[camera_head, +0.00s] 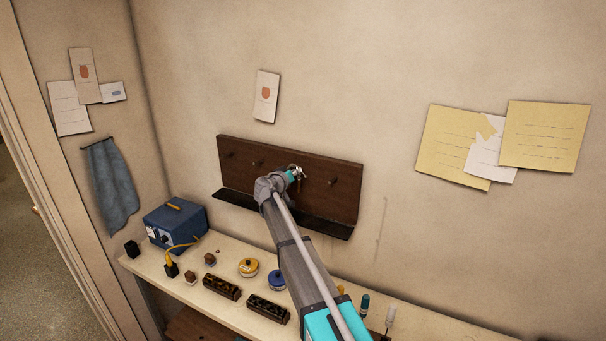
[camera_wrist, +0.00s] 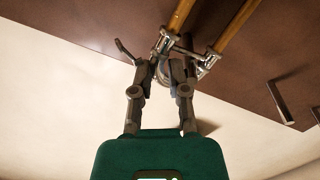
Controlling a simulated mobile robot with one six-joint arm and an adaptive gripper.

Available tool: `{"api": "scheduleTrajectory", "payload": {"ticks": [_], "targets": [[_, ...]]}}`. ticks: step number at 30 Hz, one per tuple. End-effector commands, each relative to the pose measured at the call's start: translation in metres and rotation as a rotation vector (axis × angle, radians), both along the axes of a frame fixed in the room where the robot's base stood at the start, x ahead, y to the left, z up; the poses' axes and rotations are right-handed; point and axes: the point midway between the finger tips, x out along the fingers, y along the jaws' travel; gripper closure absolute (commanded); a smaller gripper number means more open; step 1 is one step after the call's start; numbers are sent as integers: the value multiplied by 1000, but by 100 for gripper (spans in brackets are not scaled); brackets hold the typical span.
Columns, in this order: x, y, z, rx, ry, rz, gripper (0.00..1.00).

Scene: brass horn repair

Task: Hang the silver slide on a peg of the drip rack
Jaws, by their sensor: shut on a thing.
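The drip rack (camera_head: 290,158) is a dark brown board on the wall with short pegs and a dark ledge below. Two pegs (camera_head: 258,162) show left of my gripper and one peg (camera_head: 333,182) shows to its right. My gripper (camera_head: 296,172) is in front of the board's middle. In the wrist view my gripper (camera_wrist: 163,72) is shut on the slide (camera_wrist: 206,58), which has silver fittings and two brass-coloured tubes running out of the top. A bare peg (camera_wrist: 281,103) shows at right. In the head view the slide is mostly hidden; whether it touches a peg cannot be told.
The bench (camera_head: 225,255) below holds a blue box (camera_head: 176,226), a yellow tin (camera_head: 248,267), a blue tin (camera_head: 277,280), two dark trays (camera_head: 221,287) and small tools. A paper card (camera_head: 266,97) is on the wall above the rack. The air around the rack is clear.

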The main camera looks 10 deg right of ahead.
Motion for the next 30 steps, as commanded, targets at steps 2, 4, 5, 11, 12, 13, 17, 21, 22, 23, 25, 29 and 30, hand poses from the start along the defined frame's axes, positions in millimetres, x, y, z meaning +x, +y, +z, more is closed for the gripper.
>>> {"api": "scheduleTrajectory", "payload": {"ticks": [2, 4, 5, 11, 12, 13, 17, 21, 22, 23, 25, 29, 30], "targets": [[6, 1, -4, 4, 0, 8, 100], [8, 1, -5, 4, 0, 9, 100], [9, 0, -6, 4, 0, 9, 100], [10, 0, -9, 6, 0, 10, 100], [10, 0, -9, 7, 1, 10, 100], [10, 0, -9, 7, 1, 10, 100], [10, 0, -9, 7, 1, 10, 100], [10, 0, -9, 6, 2, 11, 100], [10, 0, -9, 6, 2, 11, 100], [10, 0, -9, 6, 2, 11, 100], [10, 0, -9, 6, 2, 11, 100], [10, 0, -10, 6, 2, 11, 100], [10, 0, -10, 6, 2, 11, 100]]}}
